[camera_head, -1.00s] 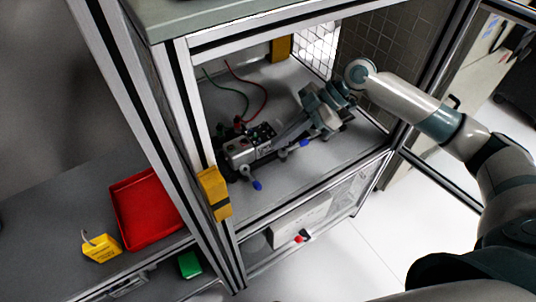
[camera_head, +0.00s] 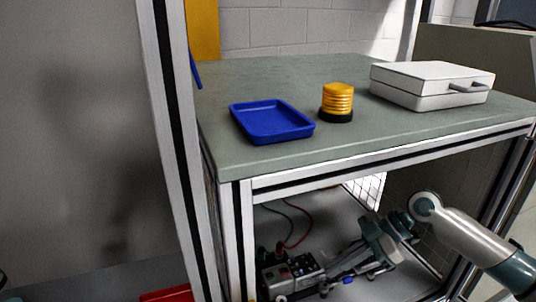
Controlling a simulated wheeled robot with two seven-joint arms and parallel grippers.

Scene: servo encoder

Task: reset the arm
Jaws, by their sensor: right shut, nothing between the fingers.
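A grey and black device (camera_head: 290,273) sits on the lower shelf of the frame, low in the view, with a red and a dark green cable rising behind it. Its bottom edge is cut off by the picture. My right arm (camera_head: 470,240) comes in from the lower right and reaches into the shelf bay. My right gripper (camera_head: 340,257) is shut and empty, pointing left beside the device. I cannot tell whether its fingertips touch the device. My left gripper is not in view.
On the green-grey top stand a blue tray (camera_head: 271,121), a yellow ribbed object on a black base (camera_head: 337,101) and a white case (camera_head: 432,85). Metal posts (camera_head: 178,150) and the front rail (camera_head: 390,157) frame the bay around my arm. A red tray (camera_head: 167,295) shows at the bottom.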

